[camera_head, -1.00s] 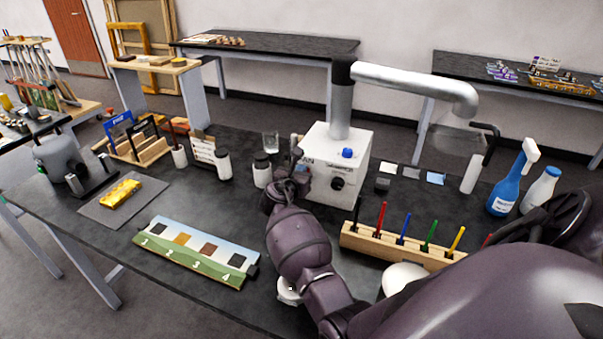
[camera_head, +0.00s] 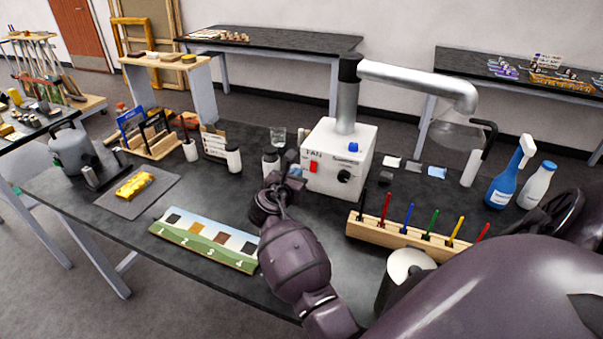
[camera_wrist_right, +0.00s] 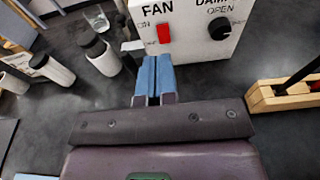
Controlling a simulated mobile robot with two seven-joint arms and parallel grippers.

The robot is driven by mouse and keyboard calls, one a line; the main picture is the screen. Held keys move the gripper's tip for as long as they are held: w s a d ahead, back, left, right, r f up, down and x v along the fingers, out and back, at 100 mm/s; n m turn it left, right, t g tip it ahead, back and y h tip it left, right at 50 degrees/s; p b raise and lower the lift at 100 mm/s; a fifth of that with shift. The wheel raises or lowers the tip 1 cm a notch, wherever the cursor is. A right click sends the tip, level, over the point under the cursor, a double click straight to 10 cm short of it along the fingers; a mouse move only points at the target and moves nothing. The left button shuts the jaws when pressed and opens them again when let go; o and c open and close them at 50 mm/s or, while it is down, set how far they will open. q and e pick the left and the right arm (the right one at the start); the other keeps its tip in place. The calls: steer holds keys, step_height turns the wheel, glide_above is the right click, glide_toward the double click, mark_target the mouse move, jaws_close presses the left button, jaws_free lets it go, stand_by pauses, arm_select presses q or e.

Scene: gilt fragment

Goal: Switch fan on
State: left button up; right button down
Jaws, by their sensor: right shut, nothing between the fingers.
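The white fan box (camera_head: 354,158) stands on the dark bench with a FAN label and a red rocker switch (camera_head: 313,167) on its front. In the right wrist view the red switch (camera_wrist_right: 164,33) is in plain sight, with "ON" lettering to its left. I cannot tell which way the rocker is set. My right gripper (camera_head: 291,160) is shut and empty, in front of the box's left part. In the right wrist view its blue fingers (camera_wrist_right: 153,68) point at the box, just below the switch and apart from it. My left gripper is not in view.
A black damper knob (camera_head: 344,176) is right of the switch. White bottles (camera_wrist_right: 101,54) stand close to the left of my fingers. A wooden rack of coloured pens (camera_head: 395,233) lies front right. A numbered board (camera_head: 205,241) lies front left, with bare bench around it.

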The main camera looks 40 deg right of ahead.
steer(key=shift+s+a+r, duration=0.2)
steer(key=shift+a, duration=0.2)
steer(key=shift+s+a+r, duration=0.2)
steer(key=shift+a, duration=0.15)
